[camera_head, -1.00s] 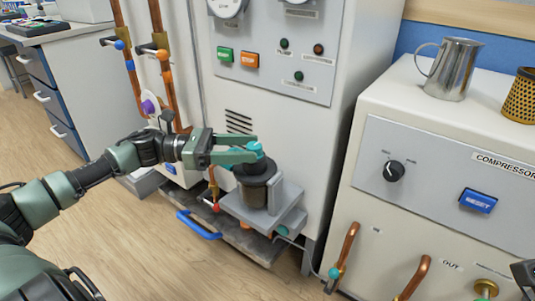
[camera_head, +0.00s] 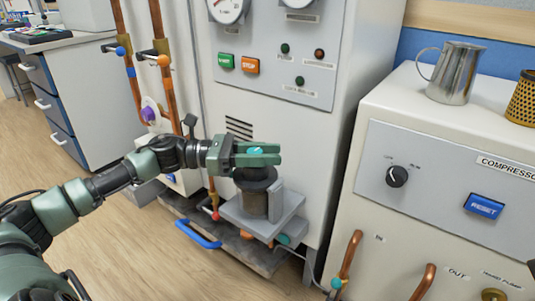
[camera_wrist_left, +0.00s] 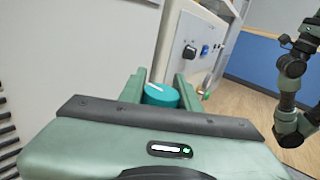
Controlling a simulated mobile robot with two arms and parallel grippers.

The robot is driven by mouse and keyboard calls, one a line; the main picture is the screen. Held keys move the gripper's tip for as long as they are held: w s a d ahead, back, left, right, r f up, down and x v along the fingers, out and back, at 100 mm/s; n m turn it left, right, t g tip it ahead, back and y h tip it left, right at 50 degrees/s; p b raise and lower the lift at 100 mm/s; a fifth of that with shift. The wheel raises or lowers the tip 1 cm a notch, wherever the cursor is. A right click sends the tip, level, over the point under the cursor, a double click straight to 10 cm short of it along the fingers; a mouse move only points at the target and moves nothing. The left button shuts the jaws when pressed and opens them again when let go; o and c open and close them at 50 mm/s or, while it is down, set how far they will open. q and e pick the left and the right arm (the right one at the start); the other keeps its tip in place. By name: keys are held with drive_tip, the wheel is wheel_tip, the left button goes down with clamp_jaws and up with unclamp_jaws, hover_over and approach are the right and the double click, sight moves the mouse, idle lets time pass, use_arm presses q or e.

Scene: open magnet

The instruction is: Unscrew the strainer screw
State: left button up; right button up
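The strainer screw is a teal round knob (camera_head: 256,151) on top of a dark upright cylindrical strainer (camera_head: 256,196). In the left wrist view the teal knob (camera_wrist_left: 161,95) has a white line on top and lies between the fingers. My left gripper (camera_head: 260,153) reaches in from the left, level over the strainer. Its two green fingers lie on both sides of the knob and appear closed on it; they hide part of it in the head view. My right gripper is not visible; part of my right arm shows in the left wrist view.
The strainer stands on a grey bracket (camera_head: 272,218) at the white cabinet front (camera_head: 325,165). A blue handle (camera_head: 198,234) and copper pipes are beside and below it. The compressor cabinet (camera_head: 440,160) stands at right, with a metal jug (camera_head: 455,72) and a perforated cup (camera_head: 522,98) on top.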

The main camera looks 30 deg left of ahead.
use_arm(q)
clamp_jaws()
